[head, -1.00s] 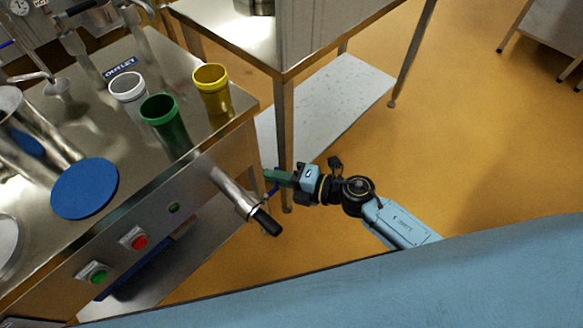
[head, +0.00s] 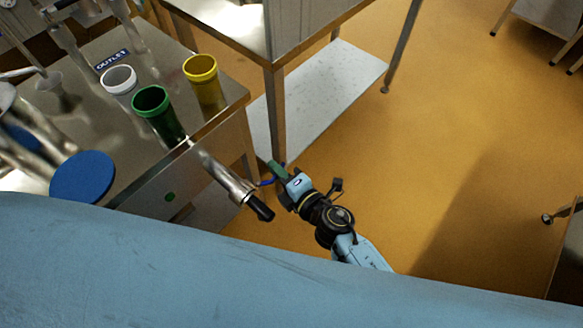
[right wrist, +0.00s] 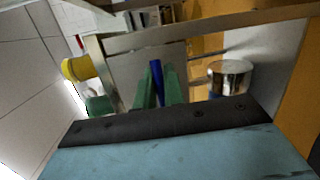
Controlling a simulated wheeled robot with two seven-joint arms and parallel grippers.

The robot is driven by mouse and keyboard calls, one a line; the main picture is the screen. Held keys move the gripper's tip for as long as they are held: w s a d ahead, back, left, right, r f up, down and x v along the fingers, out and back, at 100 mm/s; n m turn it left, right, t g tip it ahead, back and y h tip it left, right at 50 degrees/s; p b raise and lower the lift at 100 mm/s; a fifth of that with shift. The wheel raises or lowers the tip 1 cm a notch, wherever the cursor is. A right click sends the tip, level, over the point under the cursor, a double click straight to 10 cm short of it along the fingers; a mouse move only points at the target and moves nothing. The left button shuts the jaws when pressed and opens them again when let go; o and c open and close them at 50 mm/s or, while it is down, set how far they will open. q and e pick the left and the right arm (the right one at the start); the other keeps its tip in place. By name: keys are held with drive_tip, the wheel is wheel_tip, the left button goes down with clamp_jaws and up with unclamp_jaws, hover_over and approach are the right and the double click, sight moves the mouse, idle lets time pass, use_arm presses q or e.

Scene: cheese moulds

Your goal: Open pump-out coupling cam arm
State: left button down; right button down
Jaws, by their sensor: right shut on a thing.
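The pump-out coupling is a steel pipe end (head: 222,177) with a black tip, sticking out from the bench's front. The blue cam arm (head: 266,183) shows as a thin strip beside it, partly hidden by my gripper. In the right wrist view the blue cam arm (right wrist: 156,76) stands between the green fingers. My right gripper (head: 274,168) is just right of the coupling and shut on the cam arm. The gripper's fingers (right wrist: 158,88) also show in the right wrist view, with a steel cylinder (right wrist: 231,75) to their right. My left gripper is not in view.
The steel bench (head: 105,140) holds a white cup (head: 118,79), a green cup (head: 155,108), a yellow cup (head: 203,80) and a blue disc (head: 83,178). A steel table with a low shelf (head: 320,95) stands behind my right gripper. Open orange floor (head: 440,150) lies to the right.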

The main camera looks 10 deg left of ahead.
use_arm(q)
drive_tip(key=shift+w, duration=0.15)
use_arm(e)
drive_tip(key=shift+d, duration=0.1)
drive_tip(key=c, duration=1.5)
unclamp_jaws()
